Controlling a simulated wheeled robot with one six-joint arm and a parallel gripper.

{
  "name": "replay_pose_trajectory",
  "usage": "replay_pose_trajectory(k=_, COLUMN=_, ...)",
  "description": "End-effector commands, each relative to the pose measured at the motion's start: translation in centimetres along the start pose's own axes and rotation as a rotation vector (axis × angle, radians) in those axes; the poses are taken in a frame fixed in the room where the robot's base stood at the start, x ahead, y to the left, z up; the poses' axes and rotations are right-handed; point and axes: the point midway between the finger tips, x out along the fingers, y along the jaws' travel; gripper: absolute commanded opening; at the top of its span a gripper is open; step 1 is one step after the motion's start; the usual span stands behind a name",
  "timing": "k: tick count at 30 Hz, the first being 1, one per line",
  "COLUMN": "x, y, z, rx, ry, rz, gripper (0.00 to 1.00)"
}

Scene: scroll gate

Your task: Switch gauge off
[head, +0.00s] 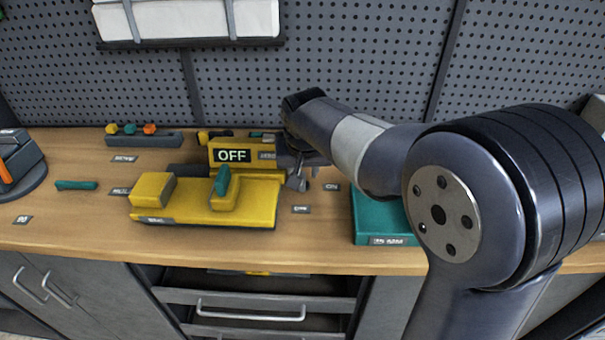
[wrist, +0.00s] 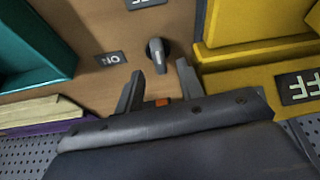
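A dark knob with a grey pointer (wrist: 156,58) stands on the wooden worktop in the wrist view. An ON label (wrist: 114,58) lies to its left and an OFF label (wrist: 146,3) lies above it at the picture's top edge. The pointer is aimed down the picture, toward my gripper. My gripper (wrist: 160,68) is open, with one fingertip on each side of the pointer; I cannot tell whether either touches it. In the head view my gripper (head: 295,165) is beside a yellow block with a large OFF sign (head: 232,156), and partly hides the knob.
A yellow machine (head: 250,205) with a green lever (head: 222,180) stands left of my gripper. A teal box (head: 378,218) is at the right. A grey rack with coloured knobs (head: 143,140) and a green bar (head: 76,185) lie farther left. Pegboard closes off the back.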

Motion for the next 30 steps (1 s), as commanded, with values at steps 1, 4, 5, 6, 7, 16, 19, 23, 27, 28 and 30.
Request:
replay_pose_trajectory(k=1, x=-1.3, y=-0.1, z=-0.1, rx=0.000, ry=0.006, rz=-0.002, gripper=0.36)
replay_pose_trajectory(k=4, x=-3.4, y=-0.1, z=-0.1, rx=-0.001, ry=0.004, rz=-0.002, gripper=0.36)
replay_pose_trajectory(k=5, x=-4.0, y=-0.1, z=-0.1, rx=-0.001, ry=0.004, rz=-0.002, gripper=0.36)
replay_pose_trajectory(k=6, x=-4.7, y=-0.1, z=-0.1, rx=-0.001, ry=0.004, rz=-0.002, gripper=0.36)
replay_pose_trajectory(k=7, x=-5.2, y=-0.1, z=-0.1, rx=-0.001, ry=0.004, rz=-0.002, gripper=0.36)
replay_pose_trajectory(k=16, x=-7.7, y=0.0, z=0.0, rx=0.000, ry=0.000, rz=0.000, gripper=0.36)
replay_pose_trajectory(k=19, x=-7.7, y=0.0, z=0.0, rx=0.000, ry=0.000, rz=0.000, gripper=0.36)
replay_pose_trajectory(k=23, x=-7.7, y=0.0, z=0.0, rx=0.000, ry=0.000, rz=0.000, gripper=0.36)
replay_pose_trajectory(k=27, x=-7.4, y=0.0, z=0.0, rx=0.000, ry=-0.001, rz=0.000, gripper=0.36)
replay_pose_trajectory(k=28, x=-7.2, y=0.0, z=0.0, rx=0.000, ry=-0.002, rz=0.001, gripper=0.36)
replay_pose_trajectory(k=30, x=-6.5, y=0.0, z=0.1, rx=0.000, ry=-0.004, rz=0.001, gripper=0.36)
